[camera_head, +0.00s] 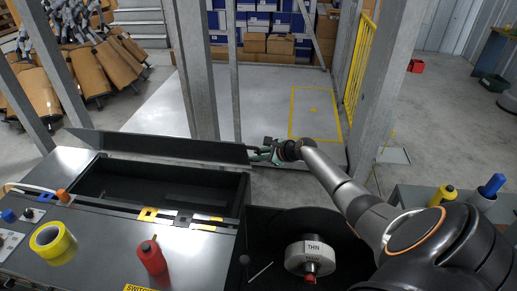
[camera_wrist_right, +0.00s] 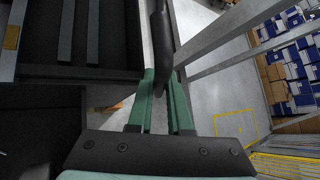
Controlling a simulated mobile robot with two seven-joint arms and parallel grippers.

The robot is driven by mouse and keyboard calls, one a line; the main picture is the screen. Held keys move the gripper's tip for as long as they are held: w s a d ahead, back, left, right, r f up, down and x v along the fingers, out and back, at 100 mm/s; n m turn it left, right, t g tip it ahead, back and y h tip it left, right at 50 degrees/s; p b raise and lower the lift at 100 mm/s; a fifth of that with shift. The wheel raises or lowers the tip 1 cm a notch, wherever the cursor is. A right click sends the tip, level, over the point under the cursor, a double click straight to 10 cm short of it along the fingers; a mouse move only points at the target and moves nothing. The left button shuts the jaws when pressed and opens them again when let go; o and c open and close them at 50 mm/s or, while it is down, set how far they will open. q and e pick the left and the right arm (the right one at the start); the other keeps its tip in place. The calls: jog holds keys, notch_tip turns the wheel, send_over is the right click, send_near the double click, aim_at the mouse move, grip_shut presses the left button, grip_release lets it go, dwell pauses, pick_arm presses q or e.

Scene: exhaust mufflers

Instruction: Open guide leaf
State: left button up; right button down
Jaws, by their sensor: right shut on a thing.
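The guide leaf (camera_head: 160,145) is a long dark panel along the back edge of the open black trough (camera_head: 155,190). It stands raised and tilted at that edge. My right gripper (camera_head: 258,154) is at the leaf's right end. In the right wrist view its green fingers (camera_wrist_right: 161,92) are shut on the dark, narrow end of the leaf (camera_wrist_right: 160,40). The fingers hide part of the gripped edge. My left gripper is not in view.
A white roll marked THIN (camera_head: 310,257) lies in the bin on the right. A metal post (camera_head: 197,70) rises close behind the leaf. Open floor (camera_head: 265,95) lies beyond.

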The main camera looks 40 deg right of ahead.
jog(key=shift+w+d+r, duration=0.15)
dwell(0.3)
jog(key=c, duration=0.8)
grip_release()
jog(key=shift+c, duration=0.2)
jog(key=p+v, duration=0.4)
jog(key=v, duration=0.8)
jog(key=shift+r, duration=0.2)
